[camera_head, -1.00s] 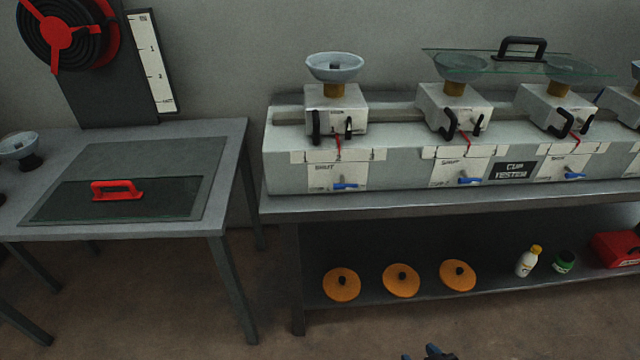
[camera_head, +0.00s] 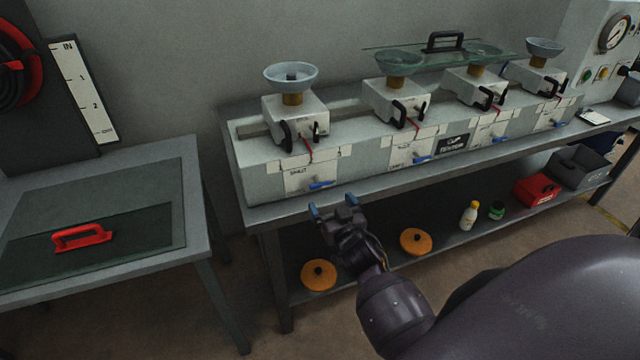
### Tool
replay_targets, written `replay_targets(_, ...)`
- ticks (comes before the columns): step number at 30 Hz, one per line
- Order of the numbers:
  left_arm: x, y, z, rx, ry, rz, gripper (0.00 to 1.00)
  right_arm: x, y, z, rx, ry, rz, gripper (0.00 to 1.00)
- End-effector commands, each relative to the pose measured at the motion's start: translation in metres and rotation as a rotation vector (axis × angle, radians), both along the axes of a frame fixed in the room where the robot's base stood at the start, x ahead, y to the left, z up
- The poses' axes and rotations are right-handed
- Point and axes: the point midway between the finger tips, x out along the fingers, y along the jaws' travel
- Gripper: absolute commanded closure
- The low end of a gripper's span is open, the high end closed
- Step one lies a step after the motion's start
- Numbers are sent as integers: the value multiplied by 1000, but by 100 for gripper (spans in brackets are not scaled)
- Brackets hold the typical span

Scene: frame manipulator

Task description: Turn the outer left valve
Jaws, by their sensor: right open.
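The outer left valve has a blue handle (camera_head: 320,185) low on the front of the long grey cup tester (camera_head: 262,181), below the leftmost cup station (camera_head: 295,112). The handle lies roughly level beside a white label plate (camera_head: 298,178). My right gripper (camera_head: 332,207) is open and empty, just below and in front of this handle. Its blue-tipped fingers look apart from the handle, though the exact gap is hard to tell. My left gripper is not in the view.
More blue valve handles (camera_head: 422,159) sit to the right along the tester. The bench edge (camera_head: 400,178) runs close behind my right gripper. Orange discs (camera_head: 416,241), bottles and a red box (camera_head: 536,190) lie on the lower shelf. A side table (camera_head: 190,220) stands at left.

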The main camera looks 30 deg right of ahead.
Motion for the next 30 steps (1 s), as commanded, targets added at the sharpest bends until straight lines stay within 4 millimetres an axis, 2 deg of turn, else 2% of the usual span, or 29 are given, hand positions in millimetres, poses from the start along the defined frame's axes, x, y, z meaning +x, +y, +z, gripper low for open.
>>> replay_targets(9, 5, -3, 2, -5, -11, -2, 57, 52, -12, 0, 0, -1, 1, 8)
replay_targets(15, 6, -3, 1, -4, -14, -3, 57, 73, -17, 0, -1, 0, 0, 8)
replay_targets(21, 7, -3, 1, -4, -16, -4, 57, 81, -19, 0, 1, 1, 0, 8)
replay_targets(29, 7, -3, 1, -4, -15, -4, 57, 82, -20, 0, 1, 1, 0, 8)
replay_targets(30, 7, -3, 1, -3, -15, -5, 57, 82, -20, 0, 0, 1, 0, 15)
